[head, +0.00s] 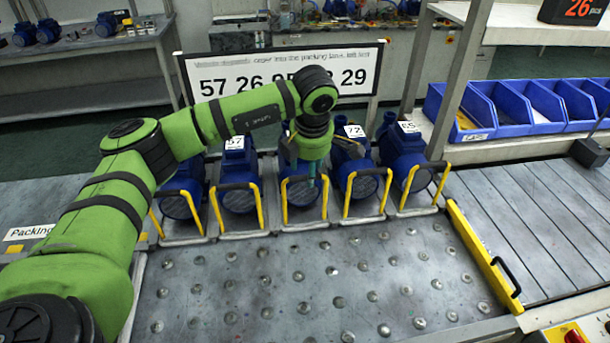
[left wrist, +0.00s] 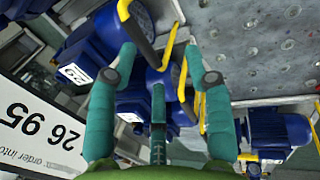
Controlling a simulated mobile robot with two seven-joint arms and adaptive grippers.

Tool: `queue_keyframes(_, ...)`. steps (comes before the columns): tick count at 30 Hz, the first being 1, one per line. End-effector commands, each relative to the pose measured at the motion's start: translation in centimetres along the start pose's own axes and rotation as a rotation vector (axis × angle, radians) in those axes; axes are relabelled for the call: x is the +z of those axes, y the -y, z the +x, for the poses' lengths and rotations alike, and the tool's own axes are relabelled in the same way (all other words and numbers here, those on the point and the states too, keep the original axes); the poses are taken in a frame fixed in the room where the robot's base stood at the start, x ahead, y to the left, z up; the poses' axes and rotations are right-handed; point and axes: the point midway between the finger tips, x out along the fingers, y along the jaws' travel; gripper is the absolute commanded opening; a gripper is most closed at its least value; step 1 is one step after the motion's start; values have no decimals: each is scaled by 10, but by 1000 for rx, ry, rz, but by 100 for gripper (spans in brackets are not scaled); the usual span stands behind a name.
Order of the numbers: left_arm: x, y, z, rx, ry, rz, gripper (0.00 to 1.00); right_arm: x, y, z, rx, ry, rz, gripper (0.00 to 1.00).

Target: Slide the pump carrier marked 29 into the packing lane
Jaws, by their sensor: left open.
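Several blue pumps stand in a row on carriers with yellow handles. Labels in the head view appear to read 57 (head: 235,143), 72 (head: 354,131) and 55 (head: 409,127). My left gripper (head: 310,172) is at the middle carrier (head: 302,222) and hides its label. The packing lane (head: 40,205) lies at left. My right gripper is not visible.
A studded plate (head: 290,285) in front of the carriers is clear. A yellow bar (head: 485,258) with a black handle closes its right side. A number sign (head: 350,78) stands behind the pumps. Blue bins (head: 500,105) and a slatted lane (head: 540,215) are at right.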

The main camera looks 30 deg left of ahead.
Motion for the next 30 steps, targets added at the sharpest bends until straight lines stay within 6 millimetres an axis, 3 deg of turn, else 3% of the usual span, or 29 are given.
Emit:
queue_keyframes(7, 0, -46, 14, -1, -1, -3, 51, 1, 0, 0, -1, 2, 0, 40)
queue_keyframes(9, 0, -34, 36, -3, -2, 4, 51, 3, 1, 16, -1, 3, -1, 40)
queue_keyframes(18, 0, -24, 76, -1, 0, 1, 51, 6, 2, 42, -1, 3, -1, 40)
queue_keyframes(30, 0, -25, 82, -1, 0, 1, 51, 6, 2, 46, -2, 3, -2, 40)
